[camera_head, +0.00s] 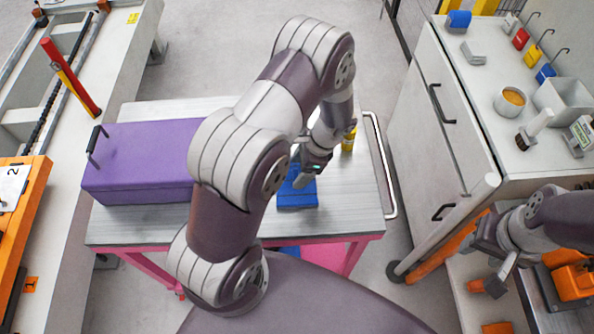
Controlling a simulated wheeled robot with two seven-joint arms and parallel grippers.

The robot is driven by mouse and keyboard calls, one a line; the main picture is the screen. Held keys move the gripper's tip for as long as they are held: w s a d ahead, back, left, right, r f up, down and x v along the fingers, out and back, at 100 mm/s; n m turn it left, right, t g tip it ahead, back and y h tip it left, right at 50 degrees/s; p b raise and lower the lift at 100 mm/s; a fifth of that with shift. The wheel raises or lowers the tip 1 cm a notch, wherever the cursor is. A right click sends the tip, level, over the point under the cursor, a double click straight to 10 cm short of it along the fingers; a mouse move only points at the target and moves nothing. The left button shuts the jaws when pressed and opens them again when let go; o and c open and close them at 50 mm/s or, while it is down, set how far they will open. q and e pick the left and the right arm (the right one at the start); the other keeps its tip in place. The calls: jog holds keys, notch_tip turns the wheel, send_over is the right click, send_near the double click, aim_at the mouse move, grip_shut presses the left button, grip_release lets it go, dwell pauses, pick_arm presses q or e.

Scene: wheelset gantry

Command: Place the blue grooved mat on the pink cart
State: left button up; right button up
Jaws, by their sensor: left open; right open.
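The pink cart (345,225) has a grey metal top on a pink frame. The blue grooved mat (298,201) lies on its top, right of the middle; my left gripper and arm cover part of it. My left gripper (305,180) is open and low over the mat, fingers pointing down; I cannot tell whether they touch it. My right gripper (488,268) is open at the lower right, away from the cart, over the lower part of the workbench.
A purple toolbox (140,163) fills the cart top's left side. A yellow item (349,138) stands behind the mat. A white cabinet (470,130) holding several small items is at the right. An orange tool (572,275) lies below. Another blue piece (289,250) shows under the cart top.

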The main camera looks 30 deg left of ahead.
pick_arm(q)
jog(key=s+v, duration=0.1)
jog(key=v, duration=0.9)
jog(key=s+d+r+n+t+h, duration=0.1)
jog(key=s+r+n+t+h, duration=0.2)
jog(key=s+r+n, duration=0.3)
jog(key=s+n+b, duration=0.1)
jog(key=s+n, duration=0.3)
jog(key=n, duration=0.1)
jog(key=shift+s+d+r+n+t+h, duration=0.15)
jog(key=shift+d+r+n+t+h, duration=0.15)
jog(key=shift+t+h, duration=0.1)
